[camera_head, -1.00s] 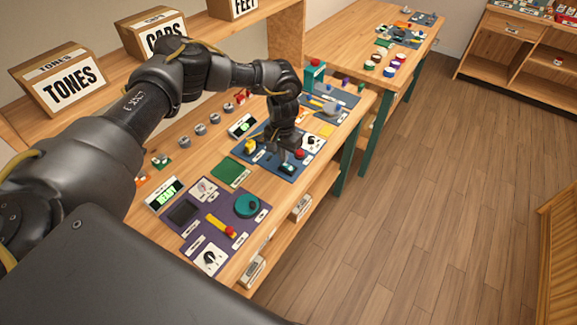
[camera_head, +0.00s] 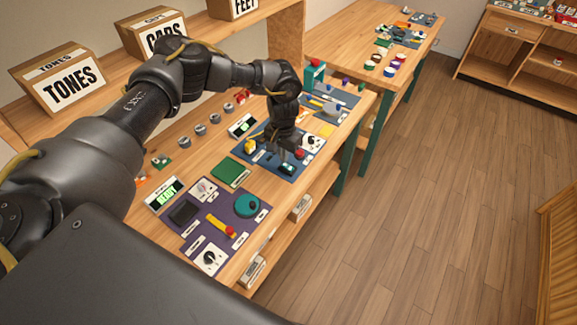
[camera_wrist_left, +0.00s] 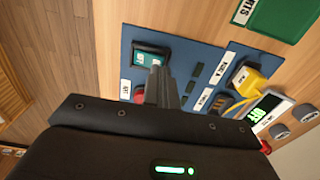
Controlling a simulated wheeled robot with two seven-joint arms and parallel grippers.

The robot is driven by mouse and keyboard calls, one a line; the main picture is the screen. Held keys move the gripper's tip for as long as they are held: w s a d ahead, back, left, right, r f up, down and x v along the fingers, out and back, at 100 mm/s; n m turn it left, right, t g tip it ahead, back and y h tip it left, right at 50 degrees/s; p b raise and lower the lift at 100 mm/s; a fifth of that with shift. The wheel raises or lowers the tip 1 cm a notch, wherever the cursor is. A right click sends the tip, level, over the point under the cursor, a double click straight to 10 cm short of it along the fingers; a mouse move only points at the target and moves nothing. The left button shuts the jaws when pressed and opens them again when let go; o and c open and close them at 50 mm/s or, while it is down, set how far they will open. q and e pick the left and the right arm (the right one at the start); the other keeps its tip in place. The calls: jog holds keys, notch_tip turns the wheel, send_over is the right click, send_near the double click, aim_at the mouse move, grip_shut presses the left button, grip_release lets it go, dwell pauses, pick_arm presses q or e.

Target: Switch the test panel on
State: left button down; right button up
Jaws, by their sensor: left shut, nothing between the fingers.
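The blue test panel (camera_head: 270,162) lies on the workbench and also fills much of the left wrist view (camera_wrist_left: 196,58). A teal rocker switch (camera_wrist_left: 150,57) in a dark frame sits near one corner; it shows in the head view too (camera_head: 287,169). My left gripper (camera_head: 283,155) is over the panel, fingers shut and empty. In the left wrist view its fingertips (camera_wrist_left: 159,72) are right beside the rocker; I cannot tell whether they touch it. A small display (camera_wrist_left: 268,111) with green lettering stands by the panel.
On the panel are a yellow part (camera_wrist_left: 247,80) and a red knob (camera_head: 299,154). A purple panel (camera_head: 225,212) with a teal dial lies nearer. A green mat (camera_head: 230,171) lies between. The floor to the right is clear.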

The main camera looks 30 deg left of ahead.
aim_at(284, 164)
pick_arm(q)
jog(key=shift+f+b, duration=0.55)
jog(key=shift+f, duration=0.5)
dwell(0.4)
jog(key=shift+r, duration=0.1)
notch_tip(284, 164, up, 7)
jog(key=p, duration=0.7)
dwell(0.6)
